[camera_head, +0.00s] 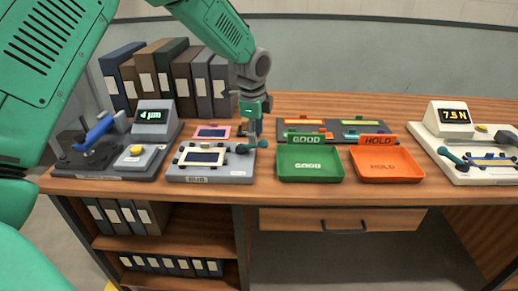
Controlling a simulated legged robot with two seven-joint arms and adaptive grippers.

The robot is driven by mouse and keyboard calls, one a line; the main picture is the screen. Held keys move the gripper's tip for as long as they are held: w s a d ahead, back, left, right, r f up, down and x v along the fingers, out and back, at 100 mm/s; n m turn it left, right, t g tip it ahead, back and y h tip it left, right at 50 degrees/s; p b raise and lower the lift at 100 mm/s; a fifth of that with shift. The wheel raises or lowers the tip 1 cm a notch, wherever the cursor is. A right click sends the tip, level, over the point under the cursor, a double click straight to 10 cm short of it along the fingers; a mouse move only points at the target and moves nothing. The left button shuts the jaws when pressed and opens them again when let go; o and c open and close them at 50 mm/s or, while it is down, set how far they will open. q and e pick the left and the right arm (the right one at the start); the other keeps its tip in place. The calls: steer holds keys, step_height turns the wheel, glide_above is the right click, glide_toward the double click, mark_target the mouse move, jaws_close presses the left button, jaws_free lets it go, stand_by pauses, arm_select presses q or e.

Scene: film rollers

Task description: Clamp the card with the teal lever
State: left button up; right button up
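A grey fixture (209,176) stands at the front of the desk, left of the green tray. A card (201,157) with a dark frame and a pale middle lies on it. My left gripper (254,128) points down just above and behind this lever. Its fingers are small and partly merge with the lever, so contact and opening cannot be made out. My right gripper is not in view.
A green GOOD tray (310,175) and an orange HOLD tray (385,178) stand empty to the right. A grey gauge with a blue lever (95,132) is at left, a white force tester (452,130) at right. Binders (200,86) line the back left.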

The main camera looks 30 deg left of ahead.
arm_select(q)
steer(key=f, duration=0.1)
steer(key=a+f, duration=0.1)
steer(key=f, duration=0.3)
steer(key=shift+w+a+b, duration=0.3)
steer(key=shift+w+b, duration=0.05)
steer(key=shift+d+f, duration=0.15)
steer(key=shift+d, duration=0.45)
jaws_close()
steer(key=shift+a, duration=0.25)
